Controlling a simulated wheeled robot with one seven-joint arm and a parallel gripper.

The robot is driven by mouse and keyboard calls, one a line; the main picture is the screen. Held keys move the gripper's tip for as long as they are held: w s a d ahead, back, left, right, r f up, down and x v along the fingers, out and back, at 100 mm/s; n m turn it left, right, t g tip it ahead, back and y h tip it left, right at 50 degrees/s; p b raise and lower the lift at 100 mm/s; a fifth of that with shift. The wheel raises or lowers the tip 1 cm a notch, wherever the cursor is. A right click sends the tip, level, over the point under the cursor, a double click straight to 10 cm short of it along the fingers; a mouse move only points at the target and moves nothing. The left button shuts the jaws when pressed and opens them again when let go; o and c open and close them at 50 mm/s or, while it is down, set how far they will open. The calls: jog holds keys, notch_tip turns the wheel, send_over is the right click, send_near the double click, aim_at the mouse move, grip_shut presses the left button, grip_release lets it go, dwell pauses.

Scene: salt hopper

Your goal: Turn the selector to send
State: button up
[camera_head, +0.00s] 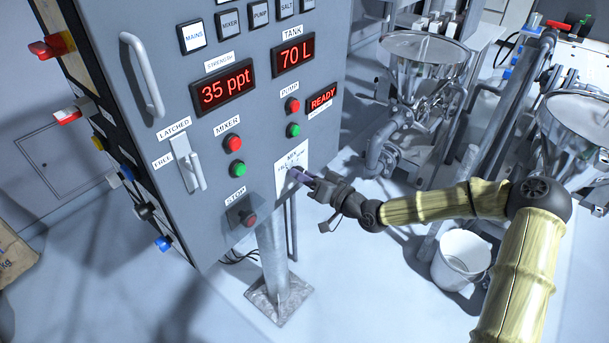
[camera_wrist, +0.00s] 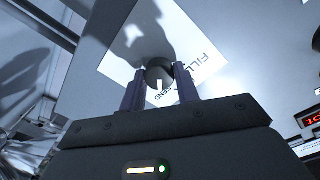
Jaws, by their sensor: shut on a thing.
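The selector is a small dark round knob (camera_wrist: 160,72) on a white label plate (camera_wrist: 126,62) on the control panel. In the wrist view its white pointer mark lies towards the printed word SEND, close beside it; the word FILL shows to the right. The plate also shows in the head view (camera_head: 283,180), where the knob is mostly hidden by my fingers. My gripper (camera_head: 301,176) reaches the panel from the right. In the wrist view my gripper (camera_wrist: 160,88) has one finger on each side of the knob and is shut on it.
Green (camera_head: 293,130) and red mixer and pump buttons sit above the plate, and a stop button (camera_head: 249,219) lies lower left. A latch handle (camera_head: 196,171) sticks out at left. A white bucket (camera_head: 461,258) stands below my arm. Steel hoppers (camera_head: 423,48) and pipes stand at right.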

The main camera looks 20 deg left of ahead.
dwell(0.3)
jog(key=o, duration=1)
jog(key=shift+c, duration=0.2)
jog(key=shift+d, duration=0.1)
jog(key=b+v, duration=0.1)
jog(key=v, duration=1.6)
jog(key=shift+d, duration=0.2)
